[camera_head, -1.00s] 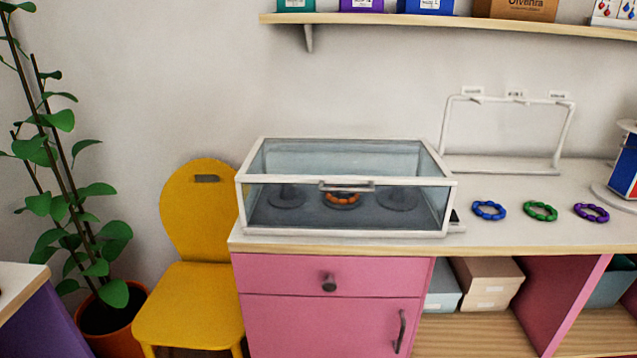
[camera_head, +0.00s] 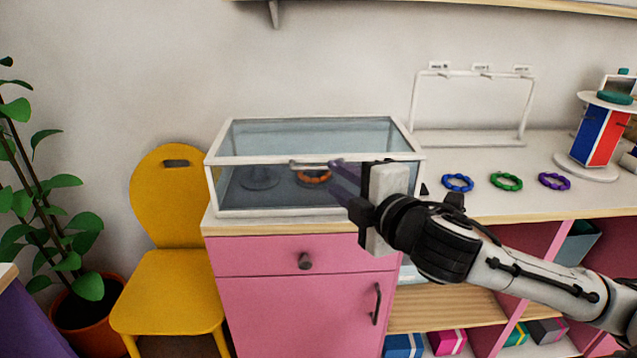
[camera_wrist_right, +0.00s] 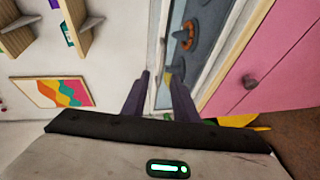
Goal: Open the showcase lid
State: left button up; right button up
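The showcase (camera_head: 213,190) is a glass box with a white frame on the counter. Its glass lid (camera_head: 310,135) is down, with a grey handle (camera_head: 308,165) at the middle of the front edge. An orange bead bracelet (camera_head: 314,177) and dark display stands are inside. My right gripper (camera_head: 342,178) is in front of the showcase's right half, its fingers pointing toward the handle and hiding part of the front. In the right wrist view its two fingers (camera_wrist_right: 160,88) are apart with nothing clearly between them; the showcase also shows beyond them (camera_wrist_right: 212,75). My left gripper is out of view.
Blue (camera_head: 457,183), green (camera_head: 506,182) and purple (camera_head: 554,181) bracelets lie on the counter to the right, before a white rack (camera_head: 470,142). A pink cabinet (camera_head: 300,310) is below the showcase. A yellow chair (camera_head: 170,285) stands left.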

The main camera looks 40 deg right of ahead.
aim_at(319, 169)
jog(key=b+x, duration=0.5)
jog(key=x, duration=0.3)
jog(key=shift+w+a+f, duration=0.1)
jog(key=shift+w+f, duration=0.05)
jog(key=shift+w, duration=0.1)
jog(key=shift+f, duration=0.1)
grip_shut()
